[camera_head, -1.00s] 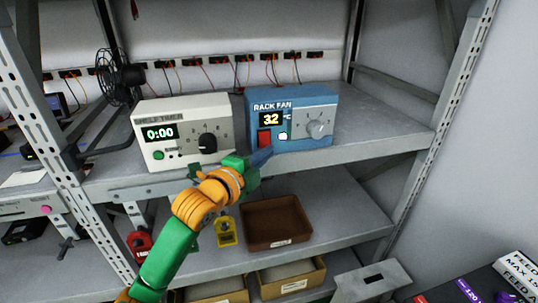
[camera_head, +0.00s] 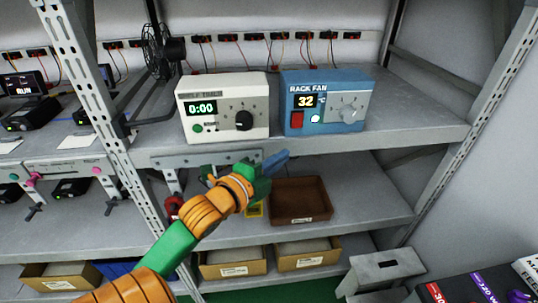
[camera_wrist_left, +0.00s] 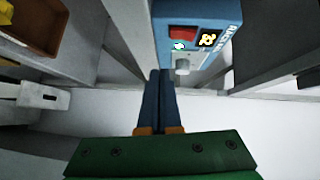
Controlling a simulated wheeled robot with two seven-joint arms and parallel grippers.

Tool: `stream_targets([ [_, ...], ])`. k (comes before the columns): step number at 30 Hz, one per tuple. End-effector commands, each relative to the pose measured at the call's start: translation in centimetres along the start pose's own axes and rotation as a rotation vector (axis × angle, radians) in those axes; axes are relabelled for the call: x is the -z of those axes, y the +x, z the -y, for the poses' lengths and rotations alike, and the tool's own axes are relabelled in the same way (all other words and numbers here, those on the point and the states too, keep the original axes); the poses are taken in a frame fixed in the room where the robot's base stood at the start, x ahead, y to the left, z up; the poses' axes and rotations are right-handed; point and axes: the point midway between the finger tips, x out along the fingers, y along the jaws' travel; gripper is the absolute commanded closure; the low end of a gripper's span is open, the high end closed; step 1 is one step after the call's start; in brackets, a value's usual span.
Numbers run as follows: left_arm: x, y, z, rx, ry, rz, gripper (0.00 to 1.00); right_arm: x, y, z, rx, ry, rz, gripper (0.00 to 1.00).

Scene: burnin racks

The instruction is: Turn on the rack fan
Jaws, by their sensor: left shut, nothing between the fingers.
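The blue rack fan box (camera_head: 328,88) stands on the upper shelf, with a display reading 32, a red switch (camera_head: 297,121), a small glowing pale green round light (camera_head: 315,118) and a grey knob (camera_head: 348,114). My left gripper (camera_head: 283,156) is shut and empty, its blue fingers in front of the shelf edge, below and apart from the box. In the left wrist view the shut fingers (camera_wrist_left: 161,73) point toward the box (camera_wrist_left: 205,12), whose red switch (camera_wrist_left: 183,33) and lit green light (camera_wrist_left: 179,46) show. I cannot tell the switch's position. My right gripper is out of view.
A white shelf timer (camera_head: 225,92) reading 0:00 stands left of the fan box. Below are a brown tray (camera_head: 300,202) and cardboard bins (camera_head: 232,264). Rack posts (camera_head: 95,110) flank the bay; a black fan (camera_head: 162,52) stands behind. Free shelf lies right of the box.

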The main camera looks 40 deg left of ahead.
Motion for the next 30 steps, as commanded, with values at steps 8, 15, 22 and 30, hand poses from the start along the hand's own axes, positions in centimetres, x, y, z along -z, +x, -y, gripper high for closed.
stream_targets([
  [8, -0.1, -3.1, -0.2, -0.002, 0.006, 0.009, 1.0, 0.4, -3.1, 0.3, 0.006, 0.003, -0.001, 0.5],
  [15, -0.1, -3.6, -0.3, 0.003, 0.006, 0.008, 1.0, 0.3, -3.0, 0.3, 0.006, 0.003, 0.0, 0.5],
  [22, -0.1, -3.6, -0.3, 0.002, 0.006, 0.008, 1.0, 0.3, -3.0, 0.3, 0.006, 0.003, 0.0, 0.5],
  [30, -4.6, -2.0, -10.6, -0.184, -0.27, 0.153, 1.0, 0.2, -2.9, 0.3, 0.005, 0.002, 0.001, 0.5],
])
